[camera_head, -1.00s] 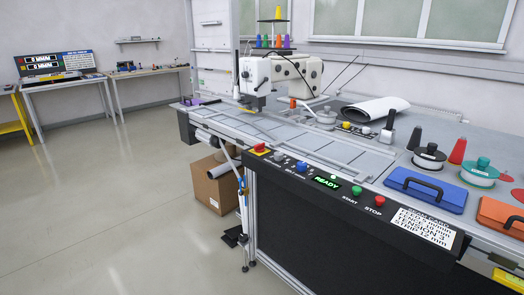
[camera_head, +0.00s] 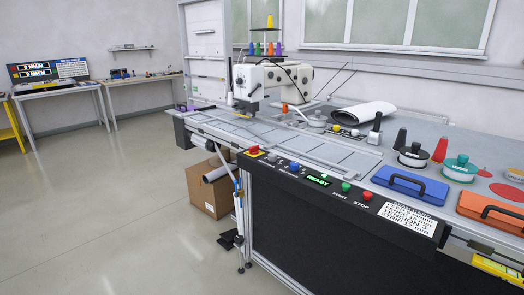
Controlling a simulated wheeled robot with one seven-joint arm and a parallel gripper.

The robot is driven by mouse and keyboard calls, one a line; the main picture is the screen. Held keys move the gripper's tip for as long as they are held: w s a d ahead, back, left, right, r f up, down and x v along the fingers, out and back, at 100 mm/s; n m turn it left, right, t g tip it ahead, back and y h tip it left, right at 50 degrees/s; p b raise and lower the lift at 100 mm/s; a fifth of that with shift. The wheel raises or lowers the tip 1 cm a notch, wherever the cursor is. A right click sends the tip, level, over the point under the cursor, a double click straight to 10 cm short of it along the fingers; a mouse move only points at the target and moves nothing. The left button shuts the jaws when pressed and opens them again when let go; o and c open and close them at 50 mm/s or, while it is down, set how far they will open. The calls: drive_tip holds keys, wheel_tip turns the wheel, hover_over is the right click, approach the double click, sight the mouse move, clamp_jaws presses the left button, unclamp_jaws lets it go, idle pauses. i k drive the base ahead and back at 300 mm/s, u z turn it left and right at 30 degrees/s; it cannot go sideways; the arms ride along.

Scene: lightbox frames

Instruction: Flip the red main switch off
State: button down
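The red main switch (camera_head: 254,150) appears to be the red knob on a yellow plate at the left end of the black control panel (camera_head: 333,200) on the front of the sewing bench. It is small in view, and its exact position cannot be made out. Farther right on the panel are a green lit READY display (camera_head: 318,180), a green START button (camera_head: 346,187) and a red STOP button (camera_head: 367,196). My gripper is not in view.
A white sewing machine (camera_head: 262,80) stands at the back of the bench. A blue case (camera_head: 405,186) and an orange case (camera_head: 492,211) lie at the right. A cardboard box (camera_head: 208,195) stands on the floor beneath the left end. The floor at left is clear.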

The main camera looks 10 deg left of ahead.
sight(254, 150)
drive_tip(key=k, duration=1.1)
drive_tip(key=u, duration=0.55)
drive_tip(key=i, duration=2)
drive_tip(key=z, duration=0.5)
